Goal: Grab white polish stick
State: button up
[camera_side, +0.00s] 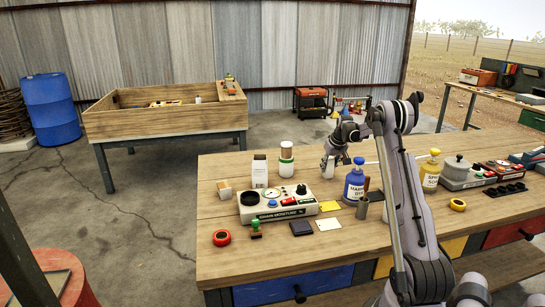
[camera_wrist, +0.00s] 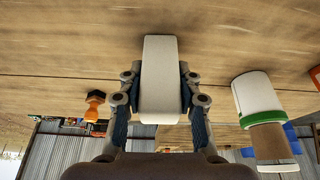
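The white polish stick (camera_wrist: 160,80) is a pale upright block in the middle of the wrist view, which shows the scene upside down. My gripper (camera_wrist: 160,92) has a finger against each long side of it, with no clear gap visible. In the side view my gripper (camera_side: 330,158) is low over the wooden table, behind the blue bottle, and the white stick (camera_side: 328,172) shows small below it. Whether the stick touches the table is hard to tell.
A white jar with a green band (camera_side: 286,165) and brown top stands left of my gripper; a white box (camera_side: 259,171) is beside it. A blue bottle (camera_side: 354,185) stands close in front. A moisture meter (camera_side: 278,202) lies front left.

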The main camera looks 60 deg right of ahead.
grip_shut()
